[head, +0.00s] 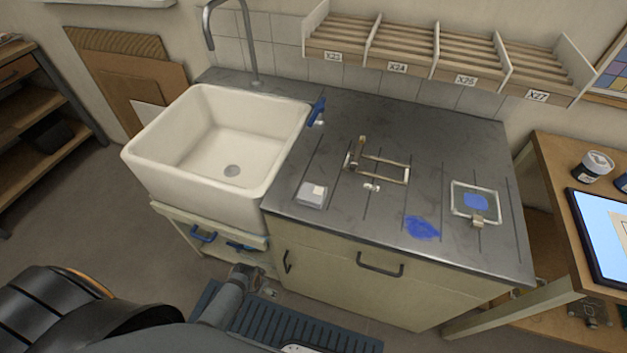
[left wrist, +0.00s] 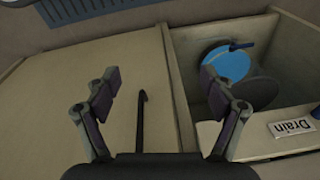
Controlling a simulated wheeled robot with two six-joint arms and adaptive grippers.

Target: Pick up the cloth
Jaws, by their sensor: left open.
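A small folded pale grey-white pad (head: 312,194), which looks like the cloth, lies on the dark worktop (head: 345,232) near its front left corner, just right of the sink. The cloth does not show in the left wrist view. My left gripper (head: 246,274) is low in front of the cabinet, below the worktop edge and apart from the cloth. In the left wrist view my left gripper (left wrist: 159,82) has its fingers wide apart with nothing between them. My right gripper is not in view.
A white sink (head: 140,165) stands left of the worktop. A blue patch (head: 422,228) and a framed pane (head: 460,187) lie at right, a metal frame (head: 385,169) farther back. The cabinet handle (head: 380,267) juts out. The left wrist view shows an open compartment with a blue disc (left wrist: 228,64).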

